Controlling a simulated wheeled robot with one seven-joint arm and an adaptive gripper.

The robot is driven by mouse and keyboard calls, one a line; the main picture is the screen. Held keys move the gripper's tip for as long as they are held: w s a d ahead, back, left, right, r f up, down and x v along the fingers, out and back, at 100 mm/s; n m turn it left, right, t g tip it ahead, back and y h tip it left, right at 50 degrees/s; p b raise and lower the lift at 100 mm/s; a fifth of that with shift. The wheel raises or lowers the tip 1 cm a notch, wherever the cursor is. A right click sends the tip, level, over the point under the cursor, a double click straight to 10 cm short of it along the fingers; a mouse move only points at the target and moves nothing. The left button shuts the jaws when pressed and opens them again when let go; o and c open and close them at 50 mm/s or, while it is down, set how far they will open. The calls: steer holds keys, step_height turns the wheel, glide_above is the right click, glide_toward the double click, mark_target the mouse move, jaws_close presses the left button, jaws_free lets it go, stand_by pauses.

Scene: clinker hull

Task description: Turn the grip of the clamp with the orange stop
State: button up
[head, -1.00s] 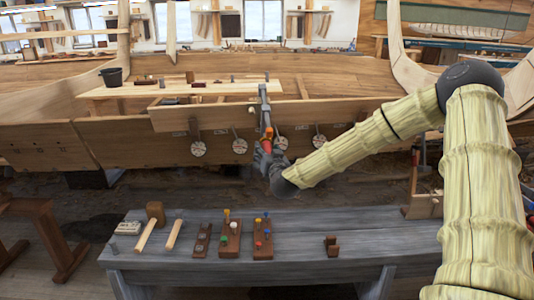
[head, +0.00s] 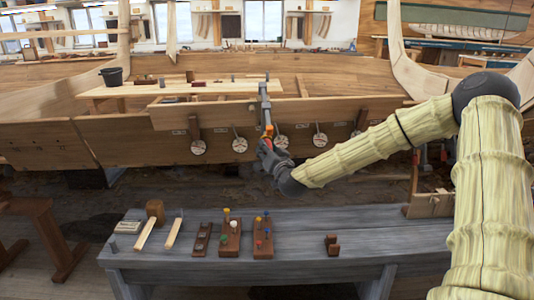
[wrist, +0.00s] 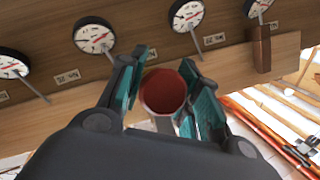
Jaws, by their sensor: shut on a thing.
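The clamp (head: 263,102) is a grey upright bar on the hull planking, with an orange part (head: 268,132) low on it, just above my gripper. My gripper (head: 265,145) is at the clamp's lower end. In the wrist view my gripper (wrist: 162,98) has its teal-padded fingers on both sides of a round red-brown grip (wrist: 163,92), seen end-on, and is shut on it. Part of the clamp's bar is hidden behind the grip and the fingers in the wrist view.
Several round dials (head: 239,145) hang along the plank on both sides of the clamp. A wooden block (wrist: 261,50) stands off the plank in the wrist view. The grey bench (head: 300,225) below holds mallets and peg blocks. A wooden box with tools (head: 430,204) stands at the right.

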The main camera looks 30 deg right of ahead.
steer(key=shift+m+t+y+b, duration=0.4)
steer(key=shift+m+y+b, duration=0.2)
steer(key=shift+y+b, duration=0.2)
steer(key=o, duration=1)
steer(key=shift+o, duration=0.2)
steer(key=shift+s, duration=0.15)
steer(key=s+a+f, duration=0.1)
steer(key=s, duration=1)
steer(key=shift+s+a, duration=0.25)
steer(key=shift+s, duration=0.05)
steer(key=shift+f, duration=0.1)
